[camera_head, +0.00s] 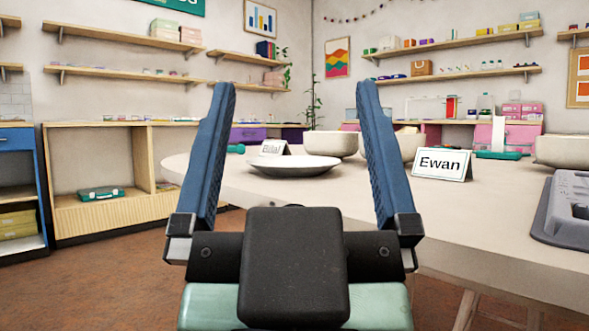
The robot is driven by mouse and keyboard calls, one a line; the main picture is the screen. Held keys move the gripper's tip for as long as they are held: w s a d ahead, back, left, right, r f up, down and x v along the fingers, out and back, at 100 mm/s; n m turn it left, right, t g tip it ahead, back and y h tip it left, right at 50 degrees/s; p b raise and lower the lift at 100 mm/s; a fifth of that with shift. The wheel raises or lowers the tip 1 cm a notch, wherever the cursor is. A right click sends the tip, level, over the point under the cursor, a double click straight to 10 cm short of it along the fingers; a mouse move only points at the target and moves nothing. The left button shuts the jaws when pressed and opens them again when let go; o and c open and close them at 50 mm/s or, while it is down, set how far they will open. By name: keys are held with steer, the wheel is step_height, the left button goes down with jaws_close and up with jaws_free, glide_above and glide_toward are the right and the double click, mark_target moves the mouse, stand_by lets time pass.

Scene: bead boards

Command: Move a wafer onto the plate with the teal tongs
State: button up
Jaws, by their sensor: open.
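My gripper (295,88) is open and empty, its two blue fingers spread wide in front of the table. A pale, shallow plate (292,167) lies on the white table, beyond the fingers and between them in the picture. A small teal item (498,155) lies on the far right of the table, and another teal item (236,148) shows at the far left; I cannot tell whether either is the tongs. I can make out no wafer.
The white table (500,215) bears a name card "Ewan" (442,164), a second card (274,147) behind the plate, and pale bowls (330,144), one (563,151) at the right edge. A grey moulded tray (566,225) is at right. Open floor (110,255) lies left.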

steer(key=shift+c, duration=0.3)
steer(key=shift+c, duration=0.5)
step_height(320, 180, up, 70)
steer(key=p, duration=7)
steer(key=shift+a, duration=0.1)
